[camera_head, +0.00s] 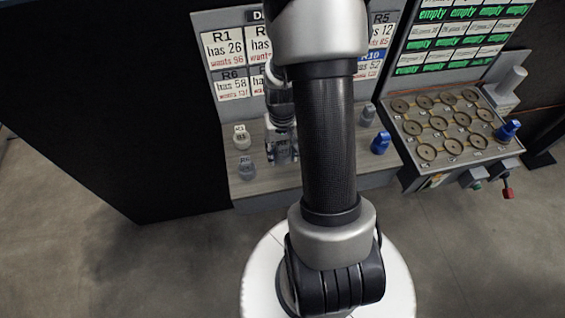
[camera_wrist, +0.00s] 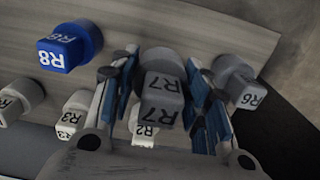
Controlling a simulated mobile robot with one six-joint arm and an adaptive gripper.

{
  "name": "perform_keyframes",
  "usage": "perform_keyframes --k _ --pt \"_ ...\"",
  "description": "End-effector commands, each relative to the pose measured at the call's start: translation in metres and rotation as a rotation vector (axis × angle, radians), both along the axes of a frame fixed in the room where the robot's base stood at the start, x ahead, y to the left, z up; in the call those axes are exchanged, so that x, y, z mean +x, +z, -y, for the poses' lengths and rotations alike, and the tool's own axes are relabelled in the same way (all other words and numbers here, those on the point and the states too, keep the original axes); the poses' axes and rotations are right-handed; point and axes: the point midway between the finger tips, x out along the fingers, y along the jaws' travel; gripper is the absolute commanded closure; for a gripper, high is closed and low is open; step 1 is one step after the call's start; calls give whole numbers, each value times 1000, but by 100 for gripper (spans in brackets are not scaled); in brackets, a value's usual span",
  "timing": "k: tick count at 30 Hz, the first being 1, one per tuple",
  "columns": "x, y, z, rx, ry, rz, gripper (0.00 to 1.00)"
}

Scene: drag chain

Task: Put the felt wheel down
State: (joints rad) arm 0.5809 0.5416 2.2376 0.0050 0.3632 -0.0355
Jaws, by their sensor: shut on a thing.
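My gripper (camera_head: 283,150) is over the wooden shelf (camera_head: 265,192), partly hidden by my arm in the head view. In the wrist view my gripper (camera_wrist: 165,95) has its blue-lined fingers on both sides of a grey piece marked R7 (camera_wrist: 163,82), which I take to be the felt wheel. It has a square labelled block and a rounder part behind it. The fingers are shut on it. It is over or on the shelf board (camera_wrist: 200,28); I cannot tell whether it touches the board.
Close beside R7 are grey R6 (camera_wrist: 238,86), white R2 (camera_wrist: 144,125), white R3 (camera_wrist: 72,118) and blue R8 (camera_wrist: 68,47). White R1 (camera_head: 241,137) and a blue piece (camera_head: 380,144) also stand on the shelf. A panel of ring seats (camera_head: 441,125) is at the right.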

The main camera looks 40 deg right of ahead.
Motion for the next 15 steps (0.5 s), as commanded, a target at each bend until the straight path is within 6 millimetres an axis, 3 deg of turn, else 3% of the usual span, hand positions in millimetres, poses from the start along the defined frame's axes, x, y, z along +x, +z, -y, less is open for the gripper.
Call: perform_keyframes --k 5,12,15 --pt "0 -12 0 0 0 0 83" --pt "0 -47 0 1 0 -1 83" --pt "1 -49 0 -1 0 2 83"
